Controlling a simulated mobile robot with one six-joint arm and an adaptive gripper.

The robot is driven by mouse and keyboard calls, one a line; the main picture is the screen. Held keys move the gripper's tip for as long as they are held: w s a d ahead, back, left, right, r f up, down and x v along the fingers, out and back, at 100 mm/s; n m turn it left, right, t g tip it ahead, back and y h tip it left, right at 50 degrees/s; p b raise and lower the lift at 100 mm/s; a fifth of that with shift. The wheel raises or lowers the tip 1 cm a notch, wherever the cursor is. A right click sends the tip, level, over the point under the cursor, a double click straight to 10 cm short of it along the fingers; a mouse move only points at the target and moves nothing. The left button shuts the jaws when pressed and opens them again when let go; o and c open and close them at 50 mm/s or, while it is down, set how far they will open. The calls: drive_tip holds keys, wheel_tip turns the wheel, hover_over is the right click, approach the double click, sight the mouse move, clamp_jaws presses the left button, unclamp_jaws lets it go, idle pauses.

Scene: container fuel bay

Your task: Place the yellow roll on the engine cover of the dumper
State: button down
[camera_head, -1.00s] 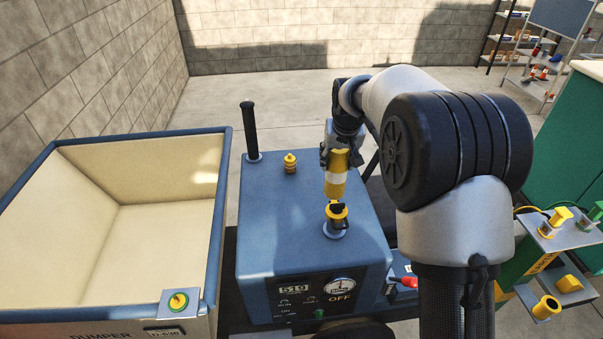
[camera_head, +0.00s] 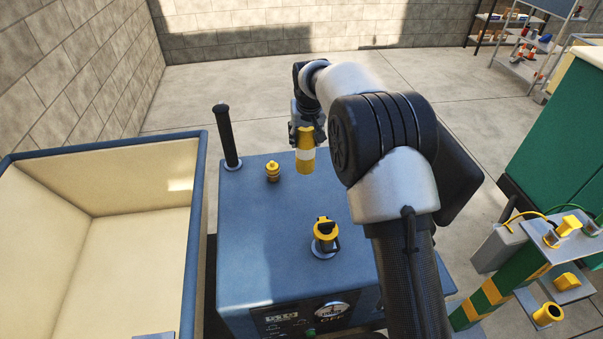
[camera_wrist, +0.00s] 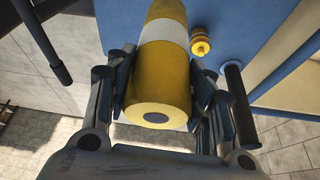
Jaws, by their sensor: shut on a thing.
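My gripper (camera_head: 306,130) is shut on the yellow roll (camera_head: 306,160), which has a white band around it. In the wrist view the roll (camera_wrist: 158,92) sits between both fingers, its round end with a dark centre facing the camera. In the head view the roll hangs upright over the far part of the blue engine cover (camera_head: 250,215) of the dumper. Its lower end appears above the cover; I cannot tell the exact gap. Part of the cover's right side is hidden behind my arm.
On the cover stand a small brass-yellow fitting (camera_head: 272,172), a yellow-and-black filler neck (camera_head: 326,238) and a black upright lever (camera_head: 227,135). The cream dumper skip (camera_head: 135,230) is at left. A green stand (camera_head: 497,290) with yellow parts is at right. The cover's middle is clear.

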sight(305, 170)
wheel_tip(305, 170, down, 14)
drive_tip(key=shift+w+r+b, duration=0.15)
drive_tip(key=shift+r+b, duration=0.05)
drive_tip(key=shift+b, duration=0.95)
drive_tip(key=shift+f, duration=0.1)
drive_tip(key=shift+f, duration=0.15)
drive_tip(key=c, duration=0.7)
unclamp_jaws()
drive_tip(key=shift+c, duration=0.2)
